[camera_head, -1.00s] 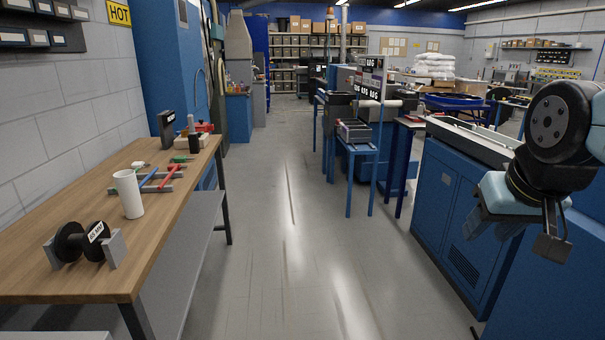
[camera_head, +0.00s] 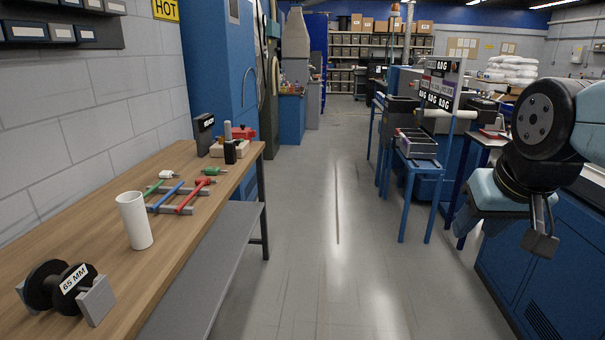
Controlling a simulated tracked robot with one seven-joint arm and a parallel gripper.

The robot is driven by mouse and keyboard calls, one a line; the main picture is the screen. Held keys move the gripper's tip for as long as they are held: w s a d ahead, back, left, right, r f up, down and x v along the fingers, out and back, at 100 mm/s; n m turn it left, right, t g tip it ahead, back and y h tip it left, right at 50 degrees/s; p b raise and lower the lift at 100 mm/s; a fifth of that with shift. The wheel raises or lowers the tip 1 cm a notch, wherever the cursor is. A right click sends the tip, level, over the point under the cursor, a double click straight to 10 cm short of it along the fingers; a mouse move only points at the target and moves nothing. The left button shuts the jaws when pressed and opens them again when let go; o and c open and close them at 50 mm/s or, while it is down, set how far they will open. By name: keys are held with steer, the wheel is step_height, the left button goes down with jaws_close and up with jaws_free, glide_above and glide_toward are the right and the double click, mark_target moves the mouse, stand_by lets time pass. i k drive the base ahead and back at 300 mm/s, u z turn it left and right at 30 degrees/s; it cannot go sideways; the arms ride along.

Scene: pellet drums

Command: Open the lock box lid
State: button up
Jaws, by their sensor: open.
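I cannot pick out the lock box for certain. A small red object (camera_head: 243,132) sits at the far end of the wooden bench, partly hidden behind other items; whether it is a box with a lid is too small to tell. A grey open-topped tray or box (camera_head: 416,145) stands on a blue stand beyond the aisle. My gripper (camera_head: 541,242) hangs at the right, open and empty, pointing down, apart from both.
The wooden bench (camera_head: 185,235) runs along the left wall, with a white cup (camera_head: 134,220), a black spool (camera_head: 58,287) and coloured-handled tools (camera_head: 180,194). A tag board (camera_head: 440,85) stands above the blue stand. Blue cabinets (camera_head: 530,275) line the right. The middle aisle floor is clear.

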mark_target(241, 130)
steer(key=u, duration=0.15)
steer(key=i, duration=1.05)
steer(key=u, duration=0.45)
steer(key=i, duration=2.95)
